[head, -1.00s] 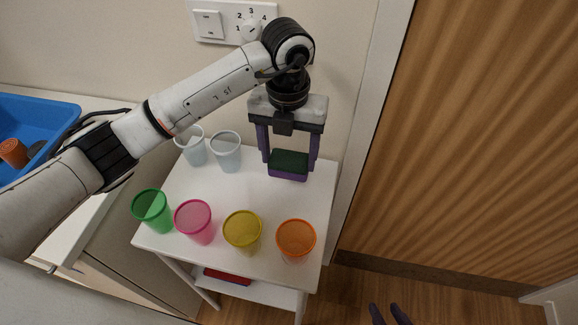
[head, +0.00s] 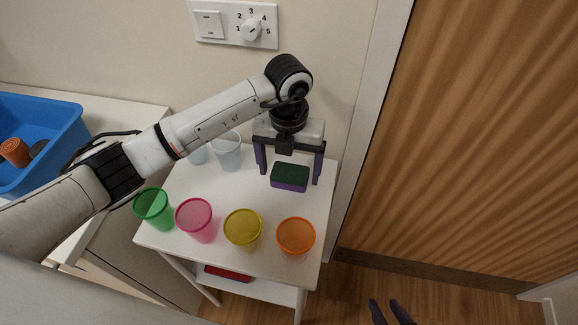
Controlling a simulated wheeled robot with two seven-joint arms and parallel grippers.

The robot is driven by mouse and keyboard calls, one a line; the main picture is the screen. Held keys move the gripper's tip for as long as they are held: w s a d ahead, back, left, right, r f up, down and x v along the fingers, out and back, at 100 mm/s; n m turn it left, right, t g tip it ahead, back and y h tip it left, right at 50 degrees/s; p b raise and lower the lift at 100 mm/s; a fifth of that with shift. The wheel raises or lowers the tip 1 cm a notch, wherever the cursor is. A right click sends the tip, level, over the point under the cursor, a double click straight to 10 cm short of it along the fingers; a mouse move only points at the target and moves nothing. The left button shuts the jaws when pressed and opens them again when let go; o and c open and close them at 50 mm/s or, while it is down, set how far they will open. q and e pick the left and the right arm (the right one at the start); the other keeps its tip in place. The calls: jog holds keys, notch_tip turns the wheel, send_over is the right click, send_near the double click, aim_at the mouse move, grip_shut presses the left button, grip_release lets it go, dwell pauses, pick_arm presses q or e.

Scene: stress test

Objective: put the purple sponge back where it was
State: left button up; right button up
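The purple sponge (head: 289,185), with a dark green top, lies on the small white table near its back right edge. My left gripper (head: 290,178) points down with one finger on each side of the sponge. Gaps show between the fingers and the sponge, so it is open and not holding it. My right gripper (head: 384,304) shows only as two dark fingertips at the bottom edge, apart and empty over the floor.
A green cup (head: 154,210), pink cup (head: 197,221), yellow cup (head: 242,230) and orange cup (head: 295,238) stand along the table's front. Pale cups (head: 228,152) stand at the back left. A blue bin (head: 62,122) is far left. The table's middle is clear.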

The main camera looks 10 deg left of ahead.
aim_at(289, 175)
pick_arm(q)
notch_tip(289, 175, up, 12)
jog(key=b, duration=0.1)
dwell(0.5)
dwell(2.3)
